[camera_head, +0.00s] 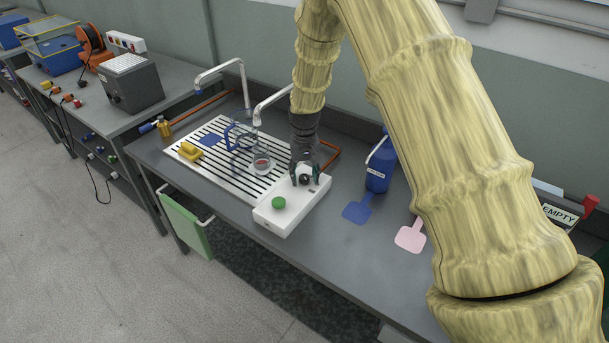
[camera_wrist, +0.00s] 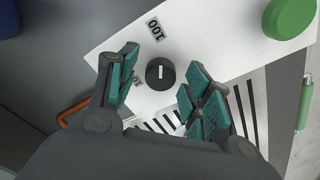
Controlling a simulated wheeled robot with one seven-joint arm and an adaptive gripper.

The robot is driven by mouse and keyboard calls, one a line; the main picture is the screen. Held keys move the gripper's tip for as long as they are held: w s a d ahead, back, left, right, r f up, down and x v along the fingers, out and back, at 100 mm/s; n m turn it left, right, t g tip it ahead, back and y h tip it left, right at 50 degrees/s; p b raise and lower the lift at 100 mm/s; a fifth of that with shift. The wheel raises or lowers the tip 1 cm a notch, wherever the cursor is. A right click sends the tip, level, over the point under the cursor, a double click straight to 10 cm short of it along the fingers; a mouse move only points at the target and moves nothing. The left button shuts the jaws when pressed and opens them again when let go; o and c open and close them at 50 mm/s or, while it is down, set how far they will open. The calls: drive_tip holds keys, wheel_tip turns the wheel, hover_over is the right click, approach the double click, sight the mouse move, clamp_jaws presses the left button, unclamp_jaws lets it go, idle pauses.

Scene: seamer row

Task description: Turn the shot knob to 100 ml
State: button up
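The shot knob (camera_wrist: 160,74) is a small dark round knob with a short white mark, on a white box (camera_head: 292,207). In the wrist view a "100" label (camera_wrist: 155,28) is printed above the knob, and a second label, partly covered by a finger, lies to its left. The white mark runs roughly up and down in that view. My gripper (camera_wrist: 158,84) is open, with its teal-padded fingers on either side of the knob and visible gaps to it. In the head view my gripper (camera_head: 305,172) is right over the box's far end.
A green button (camera_head: 278,203) sits on the box's near end. A slotted drain tray (camera_head: 218,172) with glass vessels and a yellow block lies left. The bench between is clear.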

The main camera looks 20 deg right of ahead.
sight(305, 177)
idle(0.3)
wheel_tip(305, 177, up, 12)
idle(0.6)
